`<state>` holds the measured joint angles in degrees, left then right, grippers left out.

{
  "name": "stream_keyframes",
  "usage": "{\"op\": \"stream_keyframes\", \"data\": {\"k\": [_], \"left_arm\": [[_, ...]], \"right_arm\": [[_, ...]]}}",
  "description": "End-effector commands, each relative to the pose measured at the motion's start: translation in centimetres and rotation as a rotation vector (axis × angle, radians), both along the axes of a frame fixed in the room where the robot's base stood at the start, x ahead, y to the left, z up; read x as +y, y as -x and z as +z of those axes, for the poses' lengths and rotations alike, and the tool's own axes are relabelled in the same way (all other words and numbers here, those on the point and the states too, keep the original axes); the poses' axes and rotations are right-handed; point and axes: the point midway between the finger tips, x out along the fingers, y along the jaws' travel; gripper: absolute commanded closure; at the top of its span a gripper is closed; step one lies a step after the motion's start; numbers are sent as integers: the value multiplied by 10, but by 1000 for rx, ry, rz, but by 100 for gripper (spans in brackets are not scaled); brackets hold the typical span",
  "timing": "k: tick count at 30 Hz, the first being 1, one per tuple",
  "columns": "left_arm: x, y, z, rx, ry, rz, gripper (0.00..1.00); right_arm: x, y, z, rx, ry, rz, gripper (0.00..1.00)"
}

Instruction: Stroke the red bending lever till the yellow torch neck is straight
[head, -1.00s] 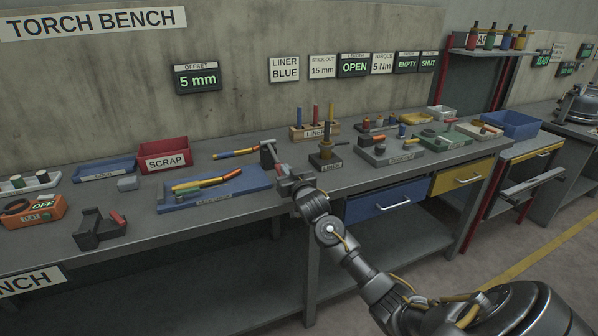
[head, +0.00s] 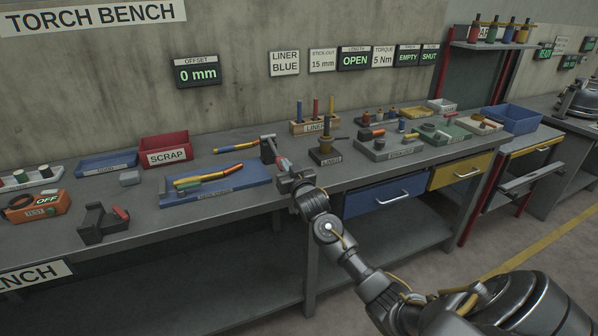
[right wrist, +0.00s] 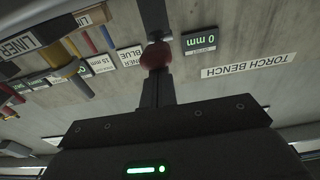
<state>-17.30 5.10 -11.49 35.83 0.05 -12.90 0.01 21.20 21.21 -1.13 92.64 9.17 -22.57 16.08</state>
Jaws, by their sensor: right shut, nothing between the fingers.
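A yellow tube (head: 245,147) with a blue section lies behind the blue board and runs towards a grey upright post (head: 267,152). It looks nearly straight. Another yellow piece lies on the blue board (head: 245,179); I cannot tell for sure which is the torch neck. The offset display (head: 198,71) reads 0 mm. My right gripper (head: 284,169) is shut and empty by the lever beside the post. In the right wrist view the lever's red knob (right wrist: 157,56) is right at the fingertips (right wrist: 157,78); contact is unclear. My left gripper is out of view.
A red scrap bin (head: 165,150) and a blue tray (head: 107,163) stand at the back left. A black stand (head: 103,222) and an orange tester (head: 40,207) are at the front left. Liner blocks (head: 325,152) stand close right of my gripper. The bench's front strip is clear.

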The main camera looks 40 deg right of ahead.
Motion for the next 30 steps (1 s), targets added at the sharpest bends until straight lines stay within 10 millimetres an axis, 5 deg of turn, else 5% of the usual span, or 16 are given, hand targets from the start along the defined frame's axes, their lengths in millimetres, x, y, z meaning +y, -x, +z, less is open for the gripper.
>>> {"op": "stream_keyframes", "data": {"k": [1, 3, 15, 30], "left_arm": [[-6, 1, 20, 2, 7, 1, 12], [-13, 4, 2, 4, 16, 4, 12], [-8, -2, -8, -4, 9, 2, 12], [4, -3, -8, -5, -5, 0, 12]], "right_arm": [[3, 2, 19, 1, -1, 3, 100], [8, 21, 0, 2, 0, 3, 100], [27, 86, -4, -5, 0, 6, 100], [28, 96, -4, -7, 1, 4, 100]]}}
